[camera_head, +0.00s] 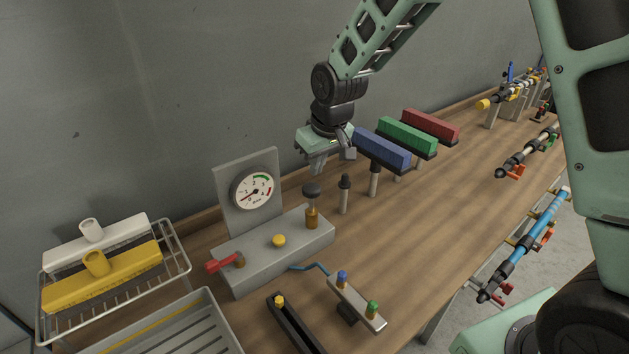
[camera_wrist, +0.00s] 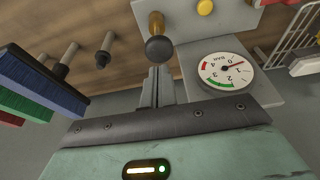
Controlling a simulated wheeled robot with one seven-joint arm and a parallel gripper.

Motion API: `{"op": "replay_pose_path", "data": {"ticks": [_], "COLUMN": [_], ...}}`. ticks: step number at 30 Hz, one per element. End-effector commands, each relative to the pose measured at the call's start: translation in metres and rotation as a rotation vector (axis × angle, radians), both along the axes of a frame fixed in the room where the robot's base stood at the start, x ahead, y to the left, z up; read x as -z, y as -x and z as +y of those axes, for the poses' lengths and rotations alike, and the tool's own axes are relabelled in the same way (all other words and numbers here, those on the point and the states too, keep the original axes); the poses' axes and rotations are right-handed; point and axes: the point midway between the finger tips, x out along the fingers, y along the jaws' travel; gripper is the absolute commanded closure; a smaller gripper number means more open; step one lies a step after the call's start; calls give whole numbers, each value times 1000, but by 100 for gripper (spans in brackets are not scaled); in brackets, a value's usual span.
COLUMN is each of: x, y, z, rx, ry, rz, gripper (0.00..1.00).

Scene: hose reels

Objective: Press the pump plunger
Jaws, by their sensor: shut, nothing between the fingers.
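The pump plunger (camera_head: 312,194) is a dark round knob on a brass stem. It stands upright at the right end of a grey pump block (camera_head: 262,262). My gripper (camera_head: 318,172) is shut and empty, just above the knob, with its fingers pointing down. In the wrist view the plunger knob (camera_wrist: 158,48) shows just beyond the tips of my shut fingers (camera_wrist: 158,72). I cannot tell whether the fingertips touch it. A dial gauge (camera_head: 254,190) stands behind the block, and it also shows in the wrist view (camera_wrist: 226,73). Its needle points near the low end.
A red lever (camera_head: 222,262) and a yellow button (camera_head: 279,240) are on the block. A wire rack (camera_head: 180,262) is at left.

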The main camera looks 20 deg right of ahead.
Motion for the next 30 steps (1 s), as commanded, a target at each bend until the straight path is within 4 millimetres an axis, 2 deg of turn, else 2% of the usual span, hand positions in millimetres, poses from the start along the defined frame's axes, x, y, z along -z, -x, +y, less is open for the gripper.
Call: {"op": "replay_pose_path", "data": {"ticks": [6,10,30], "x": [-34,-45,-50], "y": [9,12,14], "z": [-3,-4,-4], "rx": [-1,0,-1], "ry": [0,-1,0], "rz": [-4,-3,-1], "gripper": [100,100,100]}}
